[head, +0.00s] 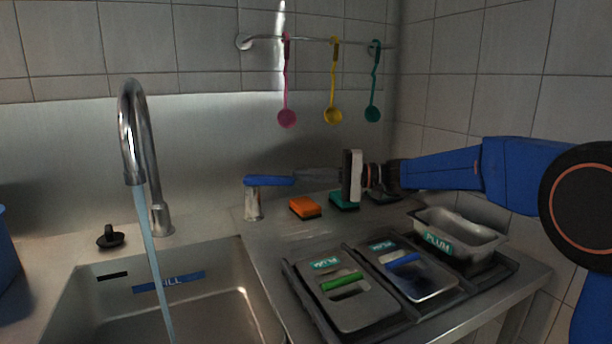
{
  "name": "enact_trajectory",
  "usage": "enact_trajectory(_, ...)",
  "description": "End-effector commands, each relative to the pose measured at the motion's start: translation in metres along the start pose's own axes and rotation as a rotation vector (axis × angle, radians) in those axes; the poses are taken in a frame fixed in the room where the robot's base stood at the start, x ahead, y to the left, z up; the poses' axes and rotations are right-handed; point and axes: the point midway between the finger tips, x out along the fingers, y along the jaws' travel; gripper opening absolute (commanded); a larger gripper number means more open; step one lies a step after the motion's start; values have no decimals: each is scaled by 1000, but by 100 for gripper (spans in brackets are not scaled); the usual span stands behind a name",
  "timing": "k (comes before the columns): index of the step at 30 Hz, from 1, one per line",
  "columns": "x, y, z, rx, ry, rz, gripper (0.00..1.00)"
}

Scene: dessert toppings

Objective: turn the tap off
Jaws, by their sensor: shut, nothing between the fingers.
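The chrome tap (130,120) stands at the back of the sink, with a blue stream of water (153,260) running from its spout. Its control is a short chrome post (253,204) to the right, with a blue lever (268,181) on top that points right. My gripper (298,177) reaches in from the right, shut and empty. Its fingertips are at the lever's right end; I cannot tell whether they touch it.
An orange sponge (305,207) and a green one (343,200) lie below my gripper. Pink (287,117), yellow (332,114) and teal (372,113) ladles hang from a rail above. Lidded pans (352,310) and an open pan (462,226) sit on the right counter. A black plug (110,238) lies left of the tap.

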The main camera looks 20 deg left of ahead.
Motion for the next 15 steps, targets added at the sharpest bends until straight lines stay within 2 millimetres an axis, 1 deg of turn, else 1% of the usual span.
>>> enact_trajectory(2,0,0,0,0,0,0,0)
enact_trajectory(5,-1,-1,6,0,0,0,0)
enact_trajectory(12,-1,-1,40,0,-1,0,0)
enact_trajectory(15,0,0,51,1,-1,-1,0)
